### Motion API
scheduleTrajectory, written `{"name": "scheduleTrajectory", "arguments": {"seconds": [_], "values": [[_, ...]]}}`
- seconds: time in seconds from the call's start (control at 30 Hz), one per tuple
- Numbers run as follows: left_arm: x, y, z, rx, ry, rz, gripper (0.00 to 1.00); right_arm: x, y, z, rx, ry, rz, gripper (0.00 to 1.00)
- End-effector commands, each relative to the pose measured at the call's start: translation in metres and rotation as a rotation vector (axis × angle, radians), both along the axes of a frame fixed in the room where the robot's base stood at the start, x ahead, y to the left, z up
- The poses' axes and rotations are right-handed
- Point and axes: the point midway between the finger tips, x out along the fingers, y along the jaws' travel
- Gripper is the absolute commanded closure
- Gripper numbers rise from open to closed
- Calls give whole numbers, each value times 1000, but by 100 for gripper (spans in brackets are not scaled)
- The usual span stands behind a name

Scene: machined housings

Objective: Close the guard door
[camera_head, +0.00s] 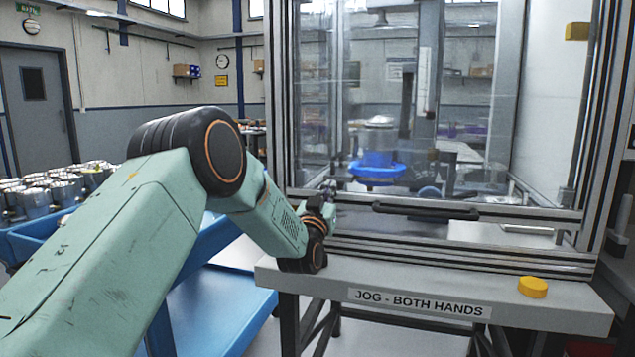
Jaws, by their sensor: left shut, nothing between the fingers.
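The guard door (470,130) is a clear panel in a metal frame on the front of the machine enclosure. Its black bar handle (425,210) runs along the lower rail. This rail stands a little above the enclosure's bottom sill (460,258), and I cannot tell how much of the strip between them is open. My left gripper (329,197) is shut and empty, at the left part of the door's lower rail. It is left of the handle and apart from it; whether it touches the frame is unclear. My right gripper is out of view.
Behind the panel are a blue round fixture (377,171) and a metal part (379,138). A yellow button (533,287) sits on the front ledge (300,274), right of the jog label. A blue cart (215,245) with metal housings stands left, under my arm.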

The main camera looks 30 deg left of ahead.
Motion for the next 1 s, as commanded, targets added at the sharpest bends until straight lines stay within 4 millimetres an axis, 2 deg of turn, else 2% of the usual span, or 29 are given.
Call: {"name": "scheduleTrajectory", "arguments": {"seconds": [0.03, 0.13, 0.3, 0.7, 1.0], "values": [[2, 0, 19, 4, -12, -1, 100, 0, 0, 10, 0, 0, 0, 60], [4, -1, 37, 5, -15, -1, 100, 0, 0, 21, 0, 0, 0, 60], [-20, -8, 22, 1, -9, -1, 100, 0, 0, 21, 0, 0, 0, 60], [-74, -24, 2, 1, -11, -1, 100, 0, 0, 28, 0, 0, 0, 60], [-86, -27, -2, 4, -13, -1, 100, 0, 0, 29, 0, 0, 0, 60]]}}
